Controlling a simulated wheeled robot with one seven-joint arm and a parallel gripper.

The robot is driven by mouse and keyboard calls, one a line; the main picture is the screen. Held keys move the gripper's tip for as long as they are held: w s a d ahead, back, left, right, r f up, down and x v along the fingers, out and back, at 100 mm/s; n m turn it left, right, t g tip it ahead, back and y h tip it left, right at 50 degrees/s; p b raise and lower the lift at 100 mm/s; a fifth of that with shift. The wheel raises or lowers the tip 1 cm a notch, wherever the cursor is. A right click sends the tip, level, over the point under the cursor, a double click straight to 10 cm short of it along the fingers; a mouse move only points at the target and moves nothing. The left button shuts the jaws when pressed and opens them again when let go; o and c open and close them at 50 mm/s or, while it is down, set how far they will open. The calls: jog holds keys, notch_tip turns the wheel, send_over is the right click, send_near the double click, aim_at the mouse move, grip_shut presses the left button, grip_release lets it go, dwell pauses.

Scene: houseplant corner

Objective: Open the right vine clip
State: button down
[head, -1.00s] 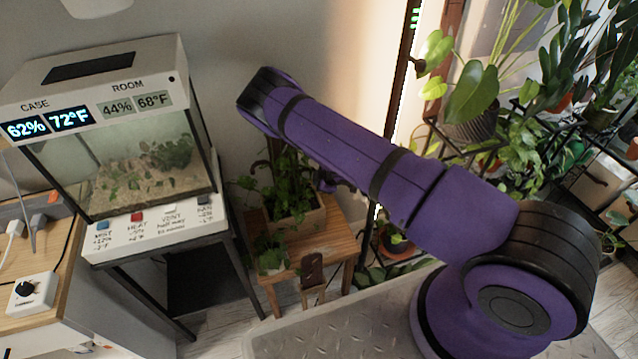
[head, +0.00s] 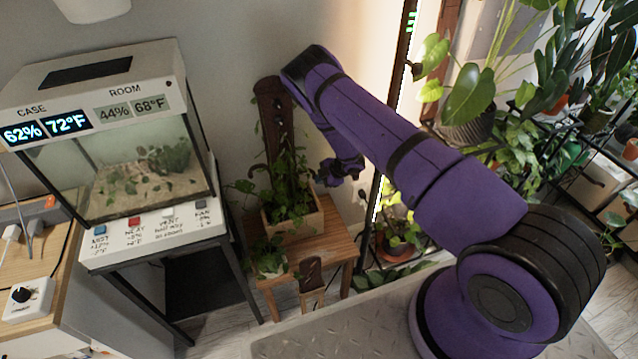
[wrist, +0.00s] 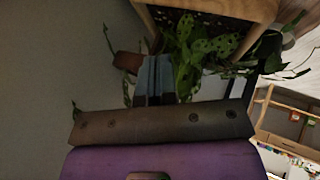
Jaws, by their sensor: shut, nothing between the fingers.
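A dark brown upright board (head: 274,115) with a row of round marks stands in a wooden planter box (head: 305,222). Vine leaves (head: 290,178) climb its lower part. I cannot make out the right vine clip in either view. My gripper (head: 326,178) is just right of the vine, partly lost against the dark leaves. In the wrist view, my gripper's grey fingers (wrist: 155,75) are together and empty. Spotted green leaves (wrist: 205,50) lie just beyond and right of them. A small brown piece (wrist: 127,62) shows left of the fingers; I cannot tell what it is.
The planter stands on a small wooden table (head: 325,245). A glass terrarium case (head: 135,180) is at left. A plant rack (head: 570,150) with several pots fills the right. A potted plant (head: 395,245) stands low behind my arm.

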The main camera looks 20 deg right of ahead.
jog(key=shift+w+d+n, duration=0.2)
jog(key=shift+w+d, duration=0.15)
jog(key=shift+w, duration=0.3)
jog(key=shift+w+d+n, duration=0.2)
jog(key=shift+w+d, duration=0.1)
jog(key=shift+w, duration=0.35)
jog(key=shift+a, duration=0.15)
jog(key=s+a+r, duration=0.1)
jog(key=s+r, duration=0.1)
jog(key=s, duration=0.6)
jog(key=s+a+r, duration=0.1)
jog(key=s+r, duration=0.2)
jog(key=s, duration=0.5)
jog(key=shift+s, duration=0.35)
